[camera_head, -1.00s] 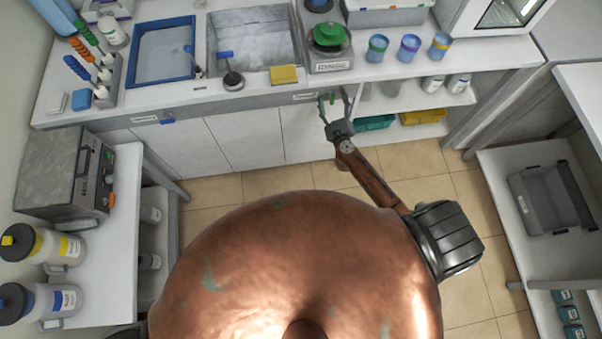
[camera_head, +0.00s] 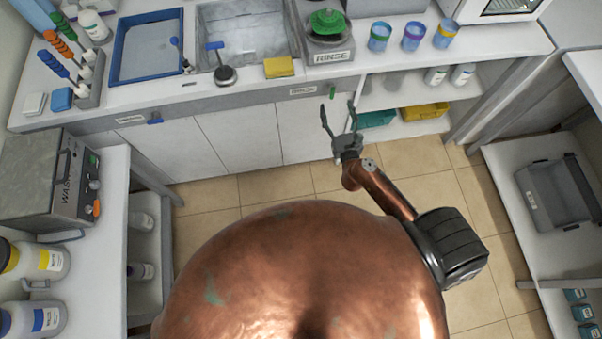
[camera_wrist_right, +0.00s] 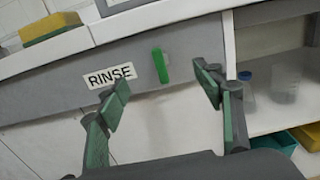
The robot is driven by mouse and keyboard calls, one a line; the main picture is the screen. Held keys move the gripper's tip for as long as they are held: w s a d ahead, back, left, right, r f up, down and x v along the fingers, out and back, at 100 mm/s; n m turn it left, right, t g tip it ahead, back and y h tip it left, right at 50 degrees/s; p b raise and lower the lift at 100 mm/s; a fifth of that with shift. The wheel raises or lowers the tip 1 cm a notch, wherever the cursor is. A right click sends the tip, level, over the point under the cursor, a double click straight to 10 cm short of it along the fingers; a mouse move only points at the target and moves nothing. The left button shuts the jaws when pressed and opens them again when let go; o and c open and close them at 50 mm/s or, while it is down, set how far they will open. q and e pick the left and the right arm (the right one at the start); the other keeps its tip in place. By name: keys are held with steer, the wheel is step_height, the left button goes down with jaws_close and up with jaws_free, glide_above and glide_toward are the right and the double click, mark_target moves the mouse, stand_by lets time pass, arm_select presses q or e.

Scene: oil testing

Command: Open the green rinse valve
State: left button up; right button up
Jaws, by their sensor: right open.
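The green rinse valve handle (camera_head: 332,92) is a small upright lever on the grey counter front, right of a RINSE label. In the right wrist view the handle (camera_wrist_right: 160,65) stands vertical beside the label (camera_wrist_right: 110,76). My right gripper (camera_head: 338,106) is open and empty, just in front of the counter edge. In the right wrist view its fingertips (camera_wrist_right: 163,82) spread to either side of the handle, which appears between and slightly beyond them. I see no contact. My left gripper is not in view.
A yellow sponge (camera_head: 279,67) and a RINSE station with a green top (camera_head: 327,22) stand on the counter above. Right of the handle is an open shelf with bottles and teal and yellow bins (camera_head: 424,112). The tiled floor (camera_head: 215,195) in front is clear.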

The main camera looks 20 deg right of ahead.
arm_select(q)
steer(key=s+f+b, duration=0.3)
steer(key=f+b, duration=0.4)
steer(key=b, duration=0.1)
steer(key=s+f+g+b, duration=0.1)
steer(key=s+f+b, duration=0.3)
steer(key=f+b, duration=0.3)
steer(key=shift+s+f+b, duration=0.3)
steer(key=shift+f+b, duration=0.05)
steer(key=shift+b, duration=0.05)
arm_select(e)
steer(key=s+a+f+n+g+y, duration=0.1)
steer(key=s+a+f+n+y, duration=0.4)
steer(key=a+f+n, duration=0.4)
steer(key=s+a+f+n+g+y, duration=0.2)
steer(key=s+a+f+n+y, duration=0.3)
steer(key=a+f+n, duration=0.4)
steer(key=shift+f+n+y, duration=0.6)
steer(key=shift+f+n, duration=1.85)
steer(key=shift+n, duration=1.45)
